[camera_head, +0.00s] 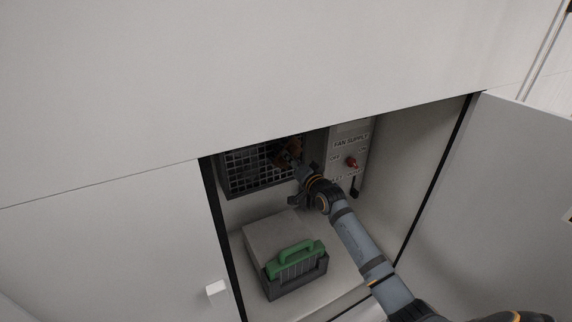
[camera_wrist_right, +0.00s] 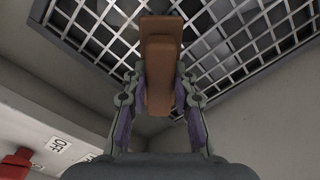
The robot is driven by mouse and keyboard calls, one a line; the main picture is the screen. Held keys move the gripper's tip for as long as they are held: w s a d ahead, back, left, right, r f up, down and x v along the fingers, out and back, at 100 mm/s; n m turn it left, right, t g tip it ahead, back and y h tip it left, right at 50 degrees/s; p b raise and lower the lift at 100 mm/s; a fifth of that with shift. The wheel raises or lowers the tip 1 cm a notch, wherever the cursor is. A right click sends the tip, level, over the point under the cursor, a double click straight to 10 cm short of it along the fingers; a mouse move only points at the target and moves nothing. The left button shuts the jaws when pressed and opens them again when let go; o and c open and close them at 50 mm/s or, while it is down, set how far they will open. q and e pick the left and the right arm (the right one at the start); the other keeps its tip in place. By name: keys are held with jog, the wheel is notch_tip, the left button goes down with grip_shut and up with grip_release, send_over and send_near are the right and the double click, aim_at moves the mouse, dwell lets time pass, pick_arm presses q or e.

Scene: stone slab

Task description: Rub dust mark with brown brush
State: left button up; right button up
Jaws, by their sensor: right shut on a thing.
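The brown brush (camera_wrist_right: 160,62) is held between the fingers of my right gripper (camera_wrist_right: 160,95), which is shut on it. In the right wrist view it lies in front of a metal grille (camera_wrist_right: 219,29); I cannot tell whether it touches the grille. In the head view the brush (camera_head: 287,154) shows small and dark at the right part of the grille (camera_head: 246,170), with my right gripper (camera_head: 295,161) reaching into the cabinet. I cannot make out a dust mark in either view. My left gripper is not in view.
A fan supply panel with a red switch (camera_head: 351,162) stands right of the grille. A green-handled item (camera_head: 296,260) sits in a dark holder on the cabinet floor. An open door (camera_head: 510,190) is at the right. The cabinet walls closely border my right arm.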

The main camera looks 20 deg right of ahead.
jog(key=shift+d+f+b, duration=0.1)
jog(key=shift+d+b, duration=0.25)
jog(key=shift+d, duration=0.7)
jog(key=s+p, duration=0.4)
jog(key=s, duration=0.1)
jog(key=shift+s, duration=0.35)
jog(key=shift+f, duration=0.1)
